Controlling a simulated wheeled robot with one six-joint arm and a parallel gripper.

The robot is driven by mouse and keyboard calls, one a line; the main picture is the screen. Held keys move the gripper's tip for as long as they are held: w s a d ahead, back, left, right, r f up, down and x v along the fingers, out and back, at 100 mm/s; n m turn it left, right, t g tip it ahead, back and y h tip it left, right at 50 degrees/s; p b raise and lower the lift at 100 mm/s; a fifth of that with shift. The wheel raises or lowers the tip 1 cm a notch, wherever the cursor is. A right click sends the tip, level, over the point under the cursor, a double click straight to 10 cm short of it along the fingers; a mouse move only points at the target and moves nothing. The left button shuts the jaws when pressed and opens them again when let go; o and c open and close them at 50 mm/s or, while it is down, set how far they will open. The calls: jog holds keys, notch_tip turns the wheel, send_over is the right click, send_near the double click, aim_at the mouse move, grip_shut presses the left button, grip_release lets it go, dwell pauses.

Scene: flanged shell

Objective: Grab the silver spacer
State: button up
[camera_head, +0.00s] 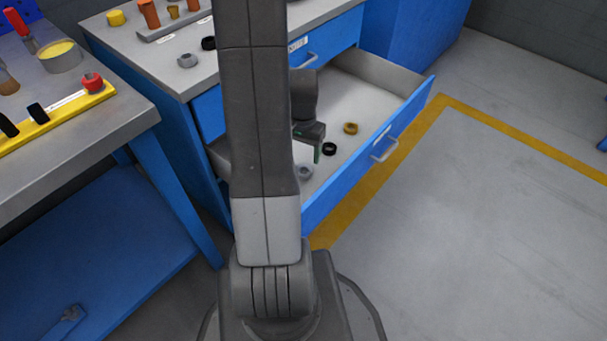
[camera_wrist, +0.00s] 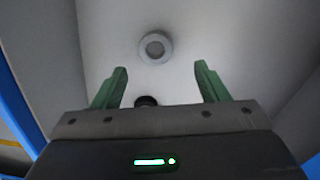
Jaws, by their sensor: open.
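The silver spacer (camera_head: 305,172), a small grey ring, lies flat on the floor of the open drawer, close to my arm in the head view. In the wrist view the silver spacer (camera_wrist: 155,48) is just beyond the fingertips, roughly centred between them. My gripper (camera_wrist: 160,70) points down into the drawer with its green fingers apart and nothing between the tips. In the head view my gripper (camera_head: 312,148) is partly hidden by my own arm. Its height above the drawer floor is hard to tell.
A black ring (camera_head: 329,149) and a gold ring (camera_head: 351,128) lie in the same drawer (camera_head: 388,93). The black ring (camera_wrist: 146,101) is partly hidden by my gripper body in the wrist view. Drawer walls surround the space. Another grey ring (camera_head: 187,60) sits on the bench top.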

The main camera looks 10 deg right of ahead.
aim_at(305, 169)
jog(key=f, duration=0.2)
jog(key=f+b, duration=0.1)
jog(key=f, duration=0.1)
jog(key=f+b, duration=0.1)
jog(key=f, duration=0.1)
jog(key=shift+s+d+f, duration=0.15)
jog(key=shift+d+f, duration=0.15)
jog(key=shift+f, duration=0.05)
jog(key=shift+r, duration=0.1)
jog(key=c, duration=1.1)
jog(key=shift+c, duration=0.2)
